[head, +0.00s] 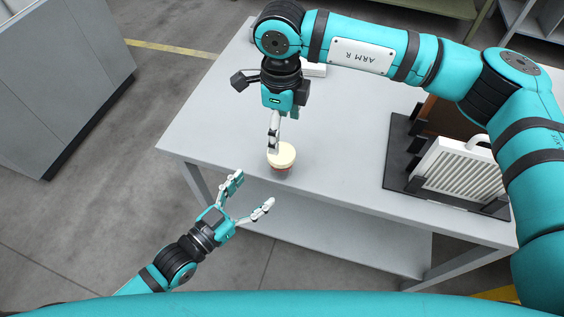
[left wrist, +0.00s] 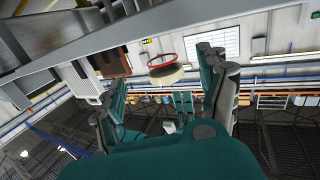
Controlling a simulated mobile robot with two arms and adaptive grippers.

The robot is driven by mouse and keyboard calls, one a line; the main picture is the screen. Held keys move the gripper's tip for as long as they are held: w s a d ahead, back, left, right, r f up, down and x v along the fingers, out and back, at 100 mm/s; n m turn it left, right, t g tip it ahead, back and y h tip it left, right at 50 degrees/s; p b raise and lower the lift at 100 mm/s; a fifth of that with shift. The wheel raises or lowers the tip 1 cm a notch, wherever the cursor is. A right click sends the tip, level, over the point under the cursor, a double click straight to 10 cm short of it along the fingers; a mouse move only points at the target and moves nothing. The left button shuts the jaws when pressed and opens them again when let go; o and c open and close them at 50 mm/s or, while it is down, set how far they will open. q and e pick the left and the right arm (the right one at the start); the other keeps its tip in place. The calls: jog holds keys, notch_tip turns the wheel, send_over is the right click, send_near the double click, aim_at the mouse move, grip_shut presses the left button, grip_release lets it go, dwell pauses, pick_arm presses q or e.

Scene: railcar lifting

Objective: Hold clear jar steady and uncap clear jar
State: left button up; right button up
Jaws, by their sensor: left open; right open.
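The clear jar (head: 282,169) stands near the front edge of the grey table, with a cream lid (head: 282,154) on top and a reddish band below it. In the left wrist view the lid (left wrist: 167,75) and a red ring show beyond and between my left fingers, apart from them. My left gripper (head: 252,191) is open and empty in front of the table edge, its fingers spread toward the jar. My right gripper (head: 273,146) points down at the lid's far left side. Its fingers overlap in view, so whether they touch the lid is unclear.
A white ribbed part with a handle (head: 462,169) sits in a dark tray (head: 398,165) on the table's right side. A brown block (head: 446,118) is behind it. The tabletop left of the tray is mostly clear. A grey cabinet (head: 60,70) stands at the far left.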

aim_at(274, 171)
pick_arm(q)
jog(key=x, duration=1)
jog(key=shift+w+d, duration=0.2)
jog(key=shift+d, duration=0.05)
jog(key=shift+c, duration=0.2)
grip_shut()
